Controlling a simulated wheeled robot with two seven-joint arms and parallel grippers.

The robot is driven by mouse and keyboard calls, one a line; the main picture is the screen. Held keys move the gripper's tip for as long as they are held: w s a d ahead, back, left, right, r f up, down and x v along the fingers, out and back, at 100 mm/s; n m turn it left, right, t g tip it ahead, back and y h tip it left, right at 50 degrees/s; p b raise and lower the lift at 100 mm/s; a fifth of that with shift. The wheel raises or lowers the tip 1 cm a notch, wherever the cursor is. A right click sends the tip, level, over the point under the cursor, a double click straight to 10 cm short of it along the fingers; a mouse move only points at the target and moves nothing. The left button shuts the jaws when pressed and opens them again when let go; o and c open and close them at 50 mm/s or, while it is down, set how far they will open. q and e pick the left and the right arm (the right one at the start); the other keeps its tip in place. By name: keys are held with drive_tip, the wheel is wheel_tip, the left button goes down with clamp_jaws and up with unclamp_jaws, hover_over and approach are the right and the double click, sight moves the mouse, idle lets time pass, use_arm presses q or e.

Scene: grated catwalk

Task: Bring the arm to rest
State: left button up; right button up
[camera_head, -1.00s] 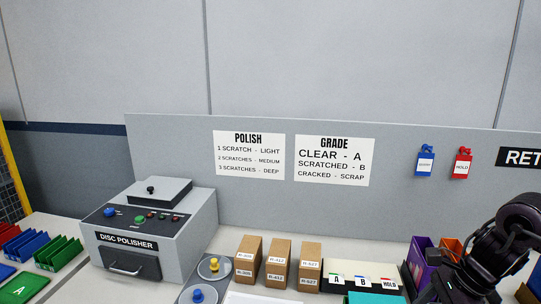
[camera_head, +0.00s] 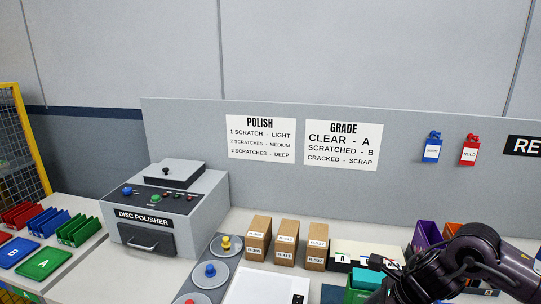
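My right arm (camera_head: 478,262), black and jointed, comes in from the right edge and reaches over the right end of the bench. Its lower end (camera_head: 392,278) is beside a teal box (camera_head: 365,281) and in front of the black-and-white label strip; whether they touch is unclear. The fingers cannot be made out clearly, so I cannot tell if they are open or shut. My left arm and gripper are out of view.
The grey disc polisher (camera_head: 165,215) stands at the left. Several brown boxes (camera_head: 287,240) stand mid-bench behind a white panel (camera_head: 262,287). Round pads with knobs (camera_head: 208,274) lie left of it. Purple (camera_head: 424,236) and orange bins are behind my arm. Coloured racks (camera_head: 80,232) stand far left.

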drive_tip(key=s+a+m+t+y, duration=0.25)
drive_tip(key=a+m+t, duration=0.35)
drive_tip(key=a+m, duration=1.2)
drive_tip(key=s+d+f+m+g+h, duration=0.35)
drive_tip(key=s+d+m, duration=0.4)
drive_tip(key=m, duration=0.75)
drive_tip(key=s+d+f+m+g+h, duration=0.25)
drive_tip(key=s+d+f+m, duration=0.4)
drive_tip(key=m, duration=0.75)
wheel_tip(320, 180, down, 29)
drive_tip(key=s+d+b, duration=0.2)
drive_tip(key=b, duration=0.1)
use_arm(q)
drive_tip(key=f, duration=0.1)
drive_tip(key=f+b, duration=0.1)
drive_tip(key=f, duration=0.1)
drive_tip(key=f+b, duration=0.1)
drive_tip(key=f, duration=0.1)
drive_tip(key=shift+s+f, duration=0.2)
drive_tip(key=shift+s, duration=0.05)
use_arm(e)
drive_tip(key=s+d+f+g+h, duration=0.1)
drive_tip(key=s+d+f, duration=0.2)
drive_tip(key=s+f, duration=1.6)
wheel_tip(320, 180, down, 3)
drive_tip(key=shift+s+d+f+g, duration=0.15)
drive_tip(key=shift+s+d+g, duration=0.05)
drive_tip(key=shift+s+g, duration=0.2)
